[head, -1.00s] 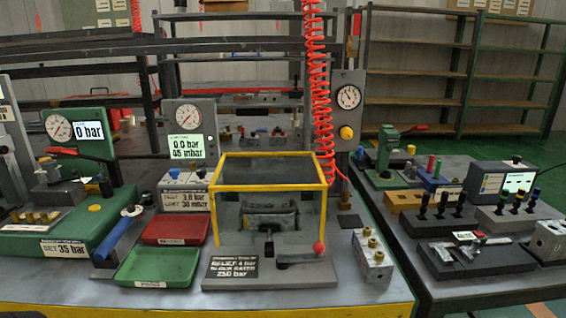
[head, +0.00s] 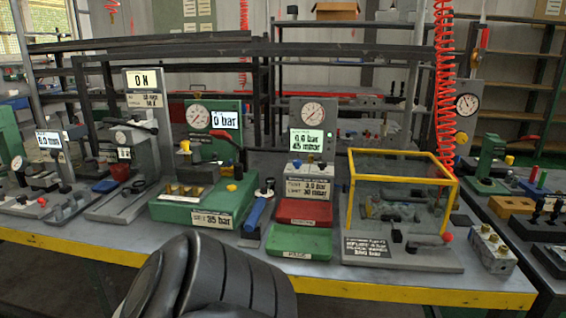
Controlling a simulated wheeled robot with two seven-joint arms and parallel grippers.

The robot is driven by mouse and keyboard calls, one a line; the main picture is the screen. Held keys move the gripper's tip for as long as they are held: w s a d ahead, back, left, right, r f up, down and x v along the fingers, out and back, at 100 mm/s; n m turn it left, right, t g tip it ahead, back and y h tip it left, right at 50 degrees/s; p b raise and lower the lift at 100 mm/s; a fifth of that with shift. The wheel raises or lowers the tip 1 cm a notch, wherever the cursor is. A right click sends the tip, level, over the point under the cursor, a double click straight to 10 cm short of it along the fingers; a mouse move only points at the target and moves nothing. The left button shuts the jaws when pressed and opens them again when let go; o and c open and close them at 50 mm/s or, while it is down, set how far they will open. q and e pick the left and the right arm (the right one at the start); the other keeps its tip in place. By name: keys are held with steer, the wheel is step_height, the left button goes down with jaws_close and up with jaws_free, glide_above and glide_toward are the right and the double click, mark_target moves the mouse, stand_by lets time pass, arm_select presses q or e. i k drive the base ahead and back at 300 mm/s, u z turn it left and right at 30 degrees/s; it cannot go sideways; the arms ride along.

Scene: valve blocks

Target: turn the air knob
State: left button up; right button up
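A yellow knob (head: 461,138) sits on a grey panel (head: 466,100) under a round dial gauge (head: 467,104), at the right behind the yellow-framed clear box. It is small here, and no label on it can be read, so I cannot tell for sure that it is the air knob. A red coiled hose (head: 444,80) hangs just left of the panel. A dark ribbed part of my own arm fills the lower middle of the view. No fingertips of either gripper show, and neither gripper is near the knob in this view.
The yellow-framed clear box (head: 402,152) stands in front of the panel. Red (head: 304,212) and green (head: 299,243) trays, a blue-handled tool (head: 257,212) and a green gauge block (head: 205,203) stand left of it. A metal valve block (head: 492,250) sits at the bench's right end.

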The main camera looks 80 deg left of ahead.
mark_target(322, 164)
steer(key=z, duration=0.15)
steer(key=k, duration=0.25)
steer(key=u, duration=1.35)
